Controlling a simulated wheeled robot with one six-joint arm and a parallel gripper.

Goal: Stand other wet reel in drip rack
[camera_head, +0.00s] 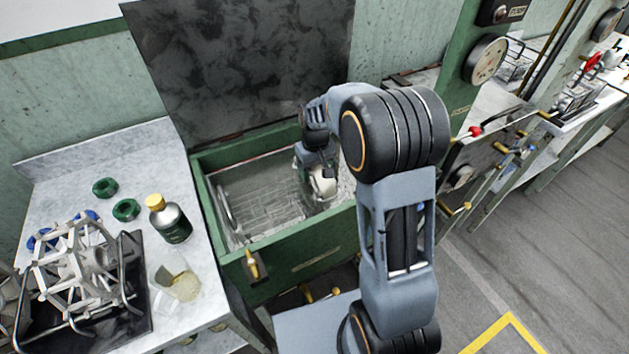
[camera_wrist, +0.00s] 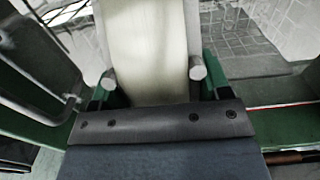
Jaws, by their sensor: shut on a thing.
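My gripper (camera_head: 318,175) reaches down into the open green basin (camera_head: 290,240). It is shut on a smooth, cream-white piece (camera_wrist: 150,50), which fills the gap between the two grey fingertips in the wrist view. In the head view a pale part (camera_head: 325,186) shows at the gripper, low inside the basin. I cannot tell from this whether it is the wet reel, as most of it is hidden. A metal framed reel (camera_head: 82,262) stands at the left on a black tray (camera_head: 128,322) with wire rails, which looks like the drip rack.
The basin's dark lid (camera_head: 240,60) stands open behind it. On the pale counter (camera_head: 150,150) are green rings (camera_head: 126,209), a dark bottle (camera_head: 170,220) with a yellow cap, and a clear beaker (camera_head: 178,282). A gauge panel (camera_head: 488,60) stands at the right.

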